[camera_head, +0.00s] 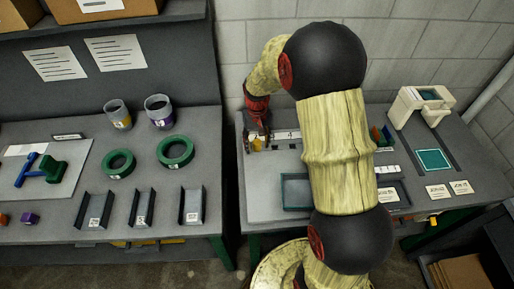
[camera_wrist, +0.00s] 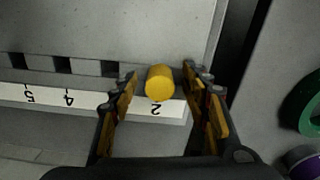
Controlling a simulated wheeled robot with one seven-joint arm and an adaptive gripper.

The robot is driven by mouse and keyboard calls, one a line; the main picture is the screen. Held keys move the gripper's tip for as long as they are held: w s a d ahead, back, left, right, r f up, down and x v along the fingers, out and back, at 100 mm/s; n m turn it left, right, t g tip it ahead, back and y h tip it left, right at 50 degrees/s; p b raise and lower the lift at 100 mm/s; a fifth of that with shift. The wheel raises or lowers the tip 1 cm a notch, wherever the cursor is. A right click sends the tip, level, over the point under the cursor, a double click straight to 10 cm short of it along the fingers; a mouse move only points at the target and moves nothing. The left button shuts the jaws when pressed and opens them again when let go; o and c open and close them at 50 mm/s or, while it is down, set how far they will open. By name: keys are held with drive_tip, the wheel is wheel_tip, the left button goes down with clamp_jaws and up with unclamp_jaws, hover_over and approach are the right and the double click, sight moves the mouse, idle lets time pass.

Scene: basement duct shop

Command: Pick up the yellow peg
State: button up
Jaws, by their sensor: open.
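The yellow peg (camera_wrist: 160,84) is a short upright cylinder in the wrist view, by the numbered strip near the digit 2. My gripper (camera_wrist: 160,90) is open, with one finger on each side of the peg. I see a gap between the peg and each finger, so it is not held. In the head view the peg (camera_head: 257,144) is a small yellow spot beside my gripper (camera_head: 252,145) at the left end of the right-hand bench. My arm hides part of that bench.
The numbered strip (camera_wrist: 80,98) has a row of dark slots behind it. A dark gap lies between the benches. A green ring (camera_wrist: 306,103) shows at the right of the wrist view. A teal-rimmed tray (camera_head: 285,191) lies in front of my gripper.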

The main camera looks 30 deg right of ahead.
drive_tip(key=shift+f, duration=0.1)
drive_tip(key=shift+c, duration=1.4)
clamp_jaws()
